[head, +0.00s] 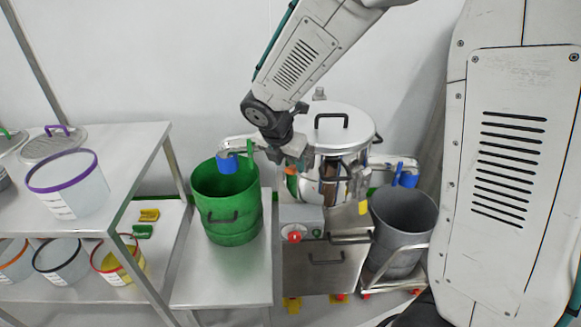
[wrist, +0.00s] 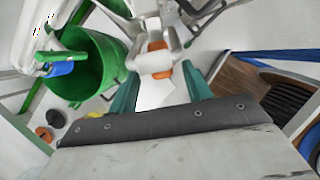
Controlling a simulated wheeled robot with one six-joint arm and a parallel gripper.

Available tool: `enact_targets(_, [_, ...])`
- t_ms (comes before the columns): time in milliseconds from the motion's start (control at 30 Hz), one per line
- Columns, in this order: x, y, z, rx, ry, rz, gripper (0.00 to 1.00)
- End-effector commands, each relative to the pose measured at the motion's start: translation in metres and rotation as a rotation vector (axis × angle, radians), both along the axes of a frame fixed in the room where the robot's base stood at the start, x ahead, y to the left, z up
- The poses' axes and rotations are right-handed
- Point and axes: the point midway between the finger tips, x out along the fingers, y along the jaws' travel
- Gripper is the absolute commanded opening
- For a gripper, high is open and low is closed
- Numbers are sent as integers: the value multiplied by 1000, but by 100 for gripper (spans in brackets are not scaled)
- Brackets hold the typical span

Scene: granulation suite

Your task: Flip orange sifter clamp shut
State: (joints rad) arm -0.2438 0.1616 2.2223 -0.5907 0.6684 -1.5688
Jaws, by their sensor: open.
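The sifter is a silver round vessel (head: 335,130) with a handled lid, standing on a metal cabinet in the head view. An orange clamp part (head: 292,186) shows at its left side, partly hidden by my gripper (head: 291,160). In the wrist view, the orange parts of the clamp (wrist: 157,46) sit on a pale bracket ahead of the fingers. My gripper (wrist: 160,72) is open, its two teal fingers spread on either side of the lower orange part, with nothing held. I cannot tell whether the fingers touch the clamp, or how far the clamp is swung.
A green bucket (head: 227,203) stands left of the sifter under a spout with a blue band (head: 227,163). A grey bin (head: 402,228) stands on the right. A control box with a red button (head: 295,237) is below the clamp. Shelves with tubs are at far left.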

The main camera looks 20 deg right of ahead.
Motion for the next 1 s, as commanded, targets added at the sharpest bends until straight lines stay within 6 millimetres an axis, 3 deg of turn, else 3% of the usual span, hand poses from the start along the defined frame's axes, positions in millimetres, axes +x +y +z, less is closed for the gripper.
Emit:
enact_targets(200, [6, -8, -23, 0, 0, -1, 49])
enact_targets(533, [7, -9, -27, 0, -1, -2, 49])
enact_targets(567, [7, -9, -27, 1, -1, -1, 44])
enact_targets(700, [7, -9, -27, 1, -1, -1, 5])
enact_targets(733, [7, -9, -27, 1, -1, -1, 0])
enact_targets(1000, [10, 0, -28, -11, -10, 11, 0])
